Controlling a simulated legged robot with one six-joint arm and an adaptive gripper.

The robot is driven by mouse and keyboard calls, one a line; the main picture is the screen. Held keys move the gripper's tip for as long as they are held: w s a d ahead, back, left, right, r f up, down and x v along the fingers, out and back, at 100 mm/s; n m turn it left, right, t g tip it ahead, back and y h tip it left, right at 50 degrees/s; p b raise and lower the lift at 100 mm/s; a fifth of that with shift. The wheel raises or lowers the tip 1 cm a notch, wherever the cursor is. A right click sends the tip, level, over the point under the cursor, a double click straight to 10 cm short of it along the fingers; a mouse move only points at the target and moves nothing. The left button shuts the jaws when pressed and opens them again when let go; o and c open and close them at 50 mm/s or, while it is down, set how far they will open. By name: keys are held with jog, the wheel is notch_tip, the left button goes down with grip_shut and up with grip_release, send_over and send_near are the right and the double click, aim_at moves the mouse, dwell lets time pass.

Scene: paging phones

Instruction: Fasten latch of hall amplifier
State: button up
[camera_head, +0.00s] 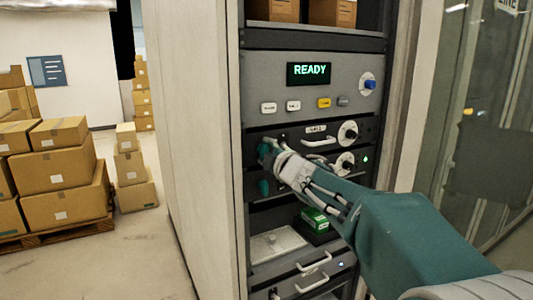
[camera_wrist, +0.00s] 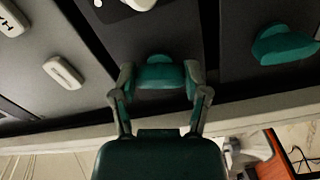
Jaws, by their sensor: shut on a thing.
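A teal latch (camera_wrist: 160,74) sits on the dark face of a rack unit, between the two fingers of my gripper (camera_wrist: 160,88) in the wrist view. My gripper is shut on this latch. In the head view my gripper (camera_head: 269,152) reaches the left end of the upper dark amplifier unit (camera_head: 288,133), which has a small label, a handle and a round dial. The latch is mostly hidden there by my gripper. A second teal latch (camera_wrist: 285,45) shows apart to the right in the wrist view; it also shows below my gripper in the head view (camera_head: 263,187).
A grey panel (camera_head: 262,76) with a lit READY display (camera_head: 308,74), several buttons and a blue knob (camera_head: 369,83) is above. A green box (camera_head: 315,220) stands on a lower shelf. Cartons (camera_head: 60,160) are stacked at left. Floor (camera_head: 140,240) beside the rack is clear.

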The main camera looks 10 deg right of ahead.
jog(key=shift+f+n, duration=0.2)
jog(key=shift+n, duration=1.2)
jog(key=o, duration=1.2)
jog(key=shift+a+f, duration=0.1)
jog(key=shift+c, duration=0.2)
jog(key=shift+a, duration=0.1)
jog(key=shift+r, duration=0.2)
jog(key=shift+s, duration=0.1)
jog(key=v, duration=1.1)
jog(key=shift+s, duration=0.4)
jog(key=shift+f, duration=0.1)
